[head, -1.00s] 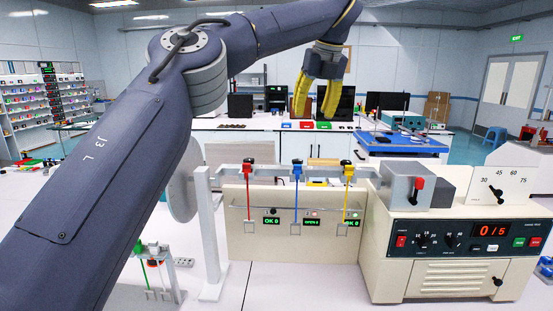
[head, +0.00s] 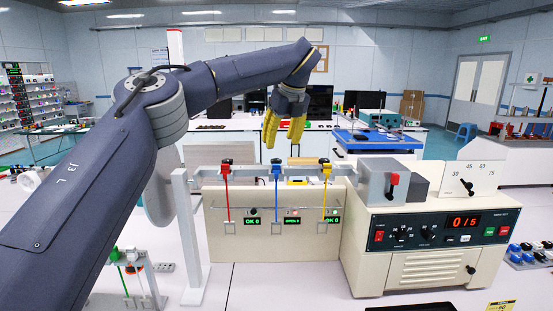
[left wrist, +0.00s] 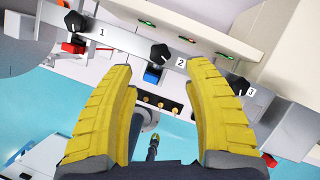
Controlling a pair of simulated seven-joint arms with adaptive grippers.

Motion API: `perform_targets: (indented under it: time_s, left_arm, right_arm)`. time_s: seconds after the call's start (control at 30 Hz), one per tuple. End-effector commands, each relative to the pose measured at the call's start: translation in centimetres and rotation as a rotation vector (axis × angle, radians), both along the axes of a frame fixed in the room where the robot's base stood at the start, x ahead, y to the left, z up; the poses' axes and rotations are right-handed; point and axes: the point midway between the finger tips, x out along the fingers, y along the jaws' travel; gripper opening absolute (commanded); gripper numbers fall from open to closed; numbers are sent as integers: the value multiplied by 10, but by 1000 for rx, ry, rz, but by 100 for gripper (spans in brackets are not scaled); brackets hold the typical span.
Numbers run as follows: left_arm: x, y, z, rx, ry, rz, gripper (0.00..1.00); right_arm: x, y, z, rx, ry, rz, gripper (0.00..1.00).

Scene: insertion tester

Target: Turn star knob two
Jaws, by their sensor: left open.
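The tester's rail carries three black star knobs. Star knob two (left wrist: 160,54), beside the "2" label, sits on a blue clamp (left wrist: 152,74); the blue clamp also shows in the head view (head: 276,168). Star knob one (left wrist: 75,22) is above a red clamp, and star knob three (left wrist: 238,85) is at the right. My left gripper (head: 283,140) is open, its yellow fingers pointing down above the rail near the blue clamp. In the left wrist view, knob two lies beyond the fingertips, between their lines, with nothing between the fingers. My right gripper is not in view.
The cream control box (head: 430,245) with a red-lit display stands right of the rail. A white upright post (head: 190,235) holds the rail's left end. Red, blue and yellow leads hang before the beige panel (head: 270,245).

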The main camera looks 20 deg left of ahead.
Motion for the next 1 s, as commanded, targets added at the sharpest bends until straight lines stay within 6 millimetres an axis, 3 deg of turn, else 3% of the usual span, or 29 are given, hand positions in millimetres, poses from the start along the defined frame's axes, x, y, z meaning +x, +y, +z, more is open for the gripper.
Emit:
perform_targets:
  time_s: [0.2,0.43,1.0]
  left_arm:
    - [10,10,-34,0,2,-1,52]
    - [17,17,-57,-1,1,0,52]
    - [20,19,-67,-1,1,0,53]
  right_arm:
    - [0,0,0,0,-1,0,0]
    - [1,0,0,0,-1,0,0]
    - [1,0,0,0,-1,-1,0]
